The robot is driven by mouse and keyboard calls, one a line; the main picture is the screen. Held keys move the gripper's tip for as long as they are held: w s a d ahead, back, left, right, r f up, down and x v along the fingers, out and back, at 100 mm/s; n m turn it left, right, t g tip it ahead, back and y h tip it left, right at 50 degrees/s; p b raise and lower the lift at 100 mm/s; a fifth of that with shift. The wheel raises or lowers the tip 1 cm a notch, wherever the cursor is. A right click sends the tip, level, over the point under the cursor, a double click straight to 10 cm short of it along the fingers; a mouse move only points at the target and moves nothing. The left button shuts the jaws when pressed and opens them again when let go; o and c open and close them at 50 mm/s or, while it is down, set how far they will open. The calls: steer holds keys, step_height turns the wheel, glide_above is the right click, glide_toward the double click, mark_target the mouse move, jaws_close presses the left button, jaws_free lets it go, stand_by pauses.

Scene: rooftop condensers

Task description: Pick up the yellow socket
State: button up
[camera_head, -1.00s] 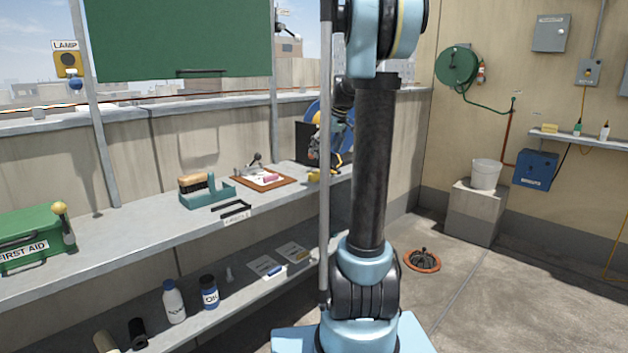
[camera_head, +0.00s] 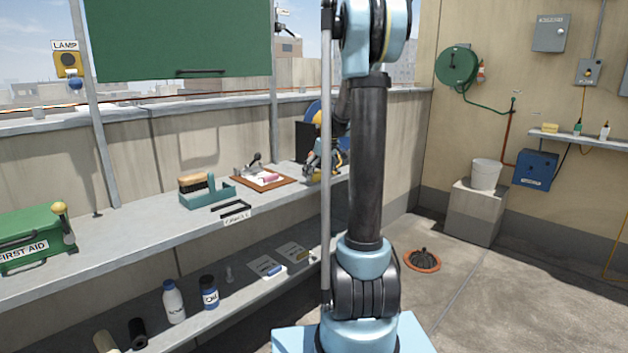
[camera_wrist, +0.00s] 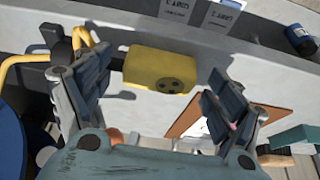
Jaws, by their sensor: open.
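The yellow socket (camera_wrist: 160,69) is a yellow block with dark holes in its front face. In the wrist view it shows on the grey shelf, in the gap between my two fingers. My gripper (camera_wrist: 157,84) is open, with one finger at each side of the socket and visible gaps on both sides. The exact height of the fingertips over it is hard to tell. In the head view my gripper (camera_head: 318,165) is low over the right end of the upper shelf, partly behind my arm and a grey post, and I cannot make out the socket there.
A brown clipboard (camera_head: 266,181) lies left of my gripper, with a teal tray holding a brush (camera_head: 194,183) farther left. In the wrist view, a yellow tube (camera_wrist: 28,62) and a blue round thing (camera_wrist: 15,145) are close on the left. A grey post (camera_head: 325,230) stands in front.

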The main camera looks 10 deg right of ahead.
steer(key=c, duration=1.2)
